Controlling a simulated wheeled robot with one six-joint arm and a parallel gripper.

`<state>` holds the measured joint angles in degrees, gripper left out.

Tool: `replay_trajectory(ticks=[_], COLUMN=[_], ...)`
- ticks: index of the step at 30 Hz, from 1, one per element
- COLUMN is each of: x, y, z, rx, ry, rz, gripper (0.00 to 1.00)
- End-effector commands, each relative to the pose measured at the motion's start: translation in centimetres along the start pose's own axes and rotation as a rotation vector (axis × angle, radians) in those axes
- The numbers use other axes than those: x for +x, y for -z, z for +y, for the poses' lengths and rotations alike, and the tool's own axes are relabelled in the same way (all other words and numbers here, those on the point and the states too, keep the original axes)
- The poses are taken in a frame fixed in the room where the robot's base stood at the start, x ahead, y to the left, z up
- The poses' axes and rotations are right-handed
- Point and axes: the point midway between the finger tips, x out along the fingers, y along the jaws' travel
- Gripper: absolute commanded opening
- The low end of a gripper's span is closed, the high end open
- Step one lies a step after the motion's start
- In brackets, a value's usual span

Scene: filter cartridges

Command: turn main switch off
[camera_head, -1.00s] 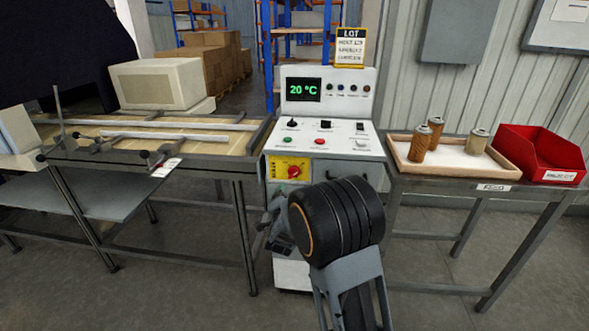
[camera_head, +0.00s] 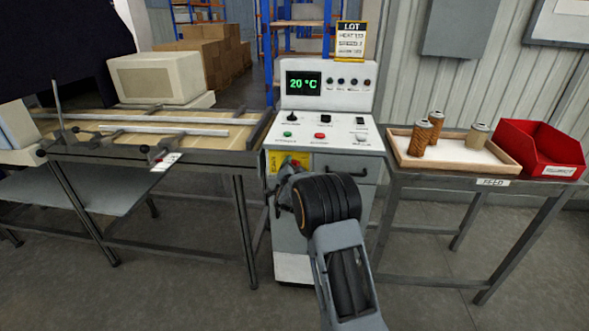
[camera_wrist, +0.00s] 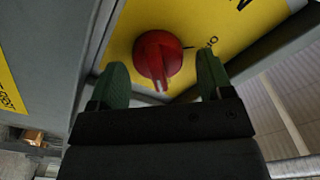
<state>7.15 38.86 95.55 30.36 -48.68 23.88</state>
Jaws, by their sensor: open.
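The main switch is a red rotary knob (camera_wrist: 158,57) on a yellow plate (camera_wrist: 210,25). In the wrist view it lies between the two green fingertips of my gripper (camera_wrist: 162,80), which are spread apart. A gap shows on both sides of the knob, so my gripper is open around or just in front of it; I cannot tell the exact depth. Lettering that looks like an O shows to the right of the knob. In the head view the yellow plate (camera_head: 272,164) is on the front of the machine cabinet (camera_head: 324,135), with the knob mostly hidden by my arm.
The panel has a 20 °C display (camera_head: 303,85) and several buttons. A drawer handle (camera_head: 345,173) is right of the plate. At the right, a wooden tray (camera_head: 470,167) holds filter cartridges beside a red bin (camera_head: 540,150).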

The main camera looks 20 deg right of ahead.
Motion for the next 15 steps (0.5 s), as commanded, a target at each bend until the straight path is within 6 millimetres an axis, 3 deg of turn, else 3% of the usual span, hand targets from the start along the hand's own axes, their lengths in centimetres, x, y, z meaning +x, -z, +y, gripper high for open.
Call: replay_trajectory(ticks=[9, 15], x=[0.12, 0.10], y=[-0.02, -0.01], z=[0.05, 0.04], rx=[-0.001, -0.001], ry=[-0.001, -0.001], rz=[-0.001, -0.001], gripper=[0.72, 0.53])
